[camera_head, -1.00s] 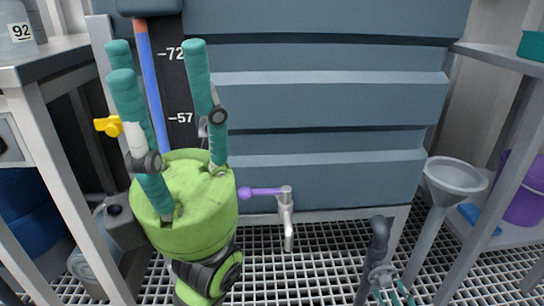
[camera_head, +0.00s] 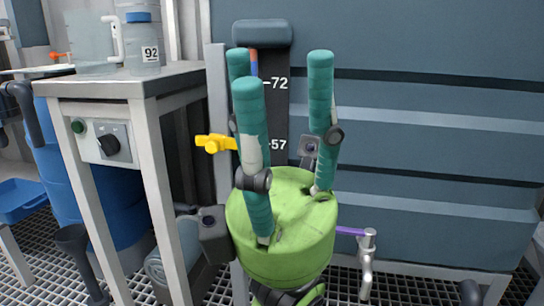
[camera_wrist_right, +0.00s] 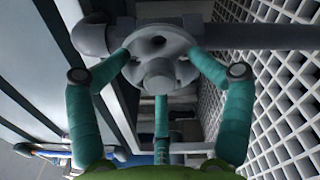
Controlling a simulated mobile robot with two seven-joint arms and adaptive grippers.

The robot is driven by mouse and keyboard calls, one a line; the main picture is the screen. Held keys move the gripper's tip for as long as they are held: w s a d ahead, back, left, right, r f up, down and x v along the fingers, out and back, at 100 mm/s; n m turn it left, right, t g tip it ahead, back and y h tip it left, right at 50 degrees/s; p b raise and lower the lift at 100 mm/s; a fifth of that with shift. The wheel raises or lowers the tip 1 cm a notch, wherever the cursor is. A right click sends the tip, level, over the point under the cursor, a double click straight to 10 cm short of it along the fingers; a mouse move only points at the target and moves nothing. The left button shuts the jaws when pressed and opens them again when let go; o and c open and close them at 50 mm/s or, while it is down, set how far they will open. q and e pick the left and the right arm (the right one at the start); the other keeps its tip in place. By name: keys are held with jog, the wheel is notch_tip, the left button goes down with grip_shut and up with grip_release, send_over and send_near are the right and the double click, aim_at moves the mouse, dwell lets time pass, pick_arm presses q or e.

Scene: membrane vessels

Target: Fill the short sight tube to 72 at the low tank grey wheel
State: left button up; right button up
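The short sight tube (camera_head: 253,62) stands on a dark scale board (camera_head: 274,105) marked 72 and 57. Its top is orange with blue below, and my left fingers hide most of it. The exact level against the 72 mark is hard to read. My left gripper (camera_head: 282,75), lime green with teal fingers, points up in front of the board, open and empty. In the right wrist view, the grey wheel (camera_wrist_right: 160,72) sits between the teal fingers of my right gripper (camera_wrist_right: 160,65). The fingertips bend in against its rim. The head view does not show this wheel.
A yellow valve handle (camera_head: 215,143) is left of my left gripper. A purple-handled tap (camera_head: 362,240) is low on the right. A table (camera_head: 110,85) with a vessel labelled 92 (camera_head: 143,45) stands left. A grey pipe (camera_wrist_right: 255,36) runs behind the wheel.

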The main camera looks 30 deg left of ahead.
jog(key=shift+w+r, duration=0.15)
jog(key=shift+r, duration=0.05)
